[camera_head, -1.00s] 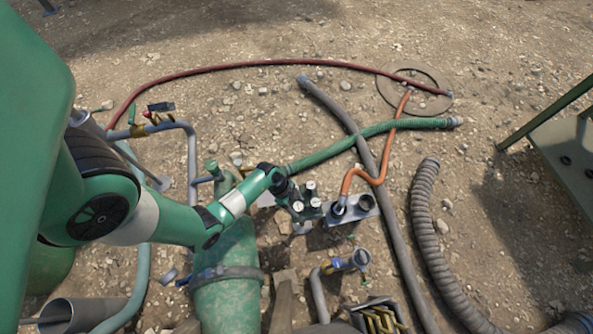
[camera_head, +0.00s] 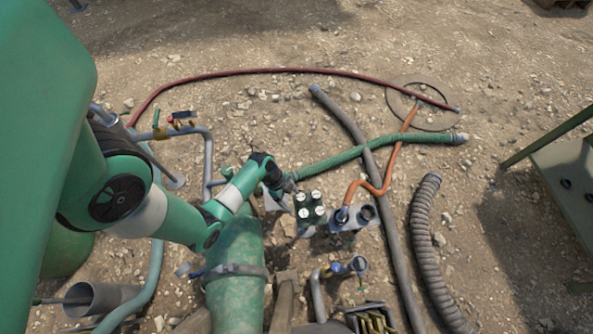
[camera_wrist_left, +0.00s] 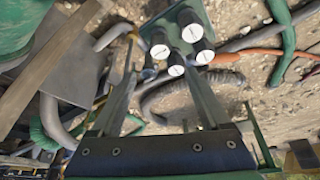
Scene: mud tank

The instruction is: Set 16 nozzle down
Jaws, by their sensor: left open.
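Several dark cylindrical nozzles with white round tops stand upright in a small green rack (camera_head: 311,226) in the head view. The nozzles also show in the left wrist view (camera_wrist_left: 176,58), close together just beyond my fingers. The labels on their tops are too small to read, so I cannot tell which is nozzle 16. My left gripper (camera_head: 286,187) is just left of and behind the rack. In the left wrist view its two fingers (camera_wrist_left: 158,75) are spread apart, with nothing clearly held between them. My right gripper is not in view.
A grey block (camera_head: 350,225) with an orange hose (camera_head: 378,190) plugged in stands right of the rack. Grey and green (camera_head: 330,161) hoses cross behind it. A large green pipe (camera_head: 236,255) and a small valve (camera_head: 340,268) lie nearer. Open gravel is at the back.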

